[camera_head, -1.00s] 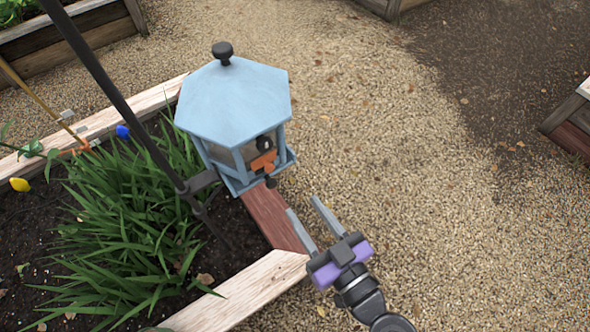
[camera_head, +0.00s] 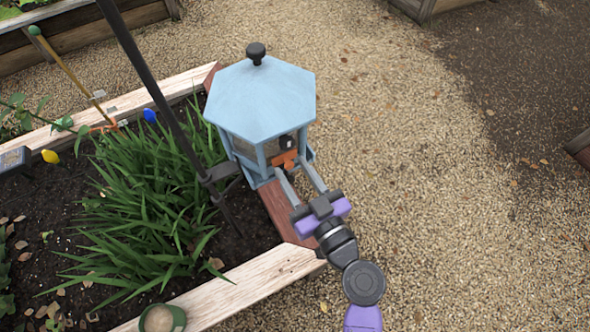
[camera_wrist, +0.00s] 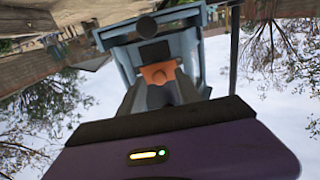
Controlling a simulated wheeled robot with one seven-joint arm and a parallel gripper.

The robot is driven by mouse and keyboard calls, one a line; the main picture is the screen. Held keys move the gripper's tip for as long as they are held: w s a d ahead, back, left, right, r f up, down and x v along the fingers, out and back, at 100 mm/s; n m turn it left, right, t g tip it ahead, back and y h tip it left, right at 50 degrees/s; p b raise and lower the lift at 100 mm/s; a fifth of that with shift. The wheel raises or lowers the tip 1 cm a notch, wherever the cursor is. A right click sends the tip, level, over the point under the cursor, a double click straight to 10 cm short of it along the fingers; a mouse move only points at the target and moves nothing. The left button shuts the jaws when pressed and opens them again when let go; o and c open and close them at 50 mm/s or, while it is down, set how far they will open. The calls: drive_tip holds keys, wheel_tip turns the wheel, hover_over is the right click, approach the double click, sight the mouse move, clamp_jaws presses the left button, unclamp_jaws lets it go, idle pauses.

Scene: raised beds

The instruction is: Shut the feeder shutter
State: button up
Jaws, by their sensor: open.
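The blue feeder (camera_head: 262,95) with a six-sided roof and black top knob is held by a dark pole at the raised bed's edge. Its orange shutter (camera_head: 284,160) is on the side facing my gripper, with a dark round part just above it. My gripper (camera_head: 301,181) is open, its two fingers reaching to the feeder's front just below and around the shutter. In the wrist view the orange shutter (camera_wrist: 158,73) appears between the fingers, with a dark piece over it. I cannot tell whether the fingers touch it.
The dark pole (camera_head: 160,100) stands left of the feeder, in a raised bed with leafy green plants (camera_head: 150,200). Open gravel (camera_head: 430,200) lies to the right.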

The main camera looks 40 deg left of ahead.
clamp_jaws()
idle(1.4)
